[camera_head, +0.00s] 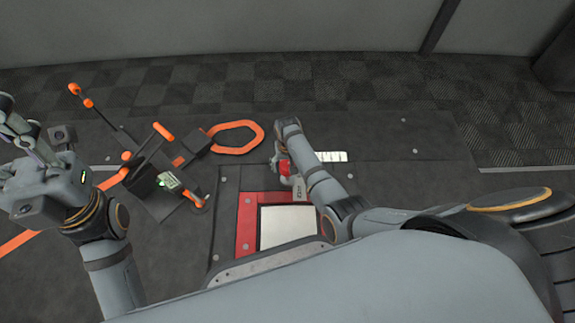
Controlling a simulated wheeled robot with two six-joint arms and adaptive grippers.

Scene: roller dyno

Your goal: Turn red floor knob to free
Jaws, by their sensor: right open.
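A small red piece (286,167), which looks like the red floor knob, shows beside my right wrist, just above the red-bordered floor plate. My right gripper (280,163) is open and close to it, pointing down. The forearm and wrist hide part of both, so I cannot tell whether the fingers touch the knob or which way it is turned. My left gripper (18,128) is raised at the left edge, far from the knob. Its fingers are partly cut off and I cannot tell how far they are apart.
A red plate (247,222) with a pale square panel (287,226) lies below the knob. An orange loop strap (238,137) and a dark device with orange-tipped bars (150,165) lie to the left. A white strip (332,157) lies right of my wrist. Dark floor at right is clear.

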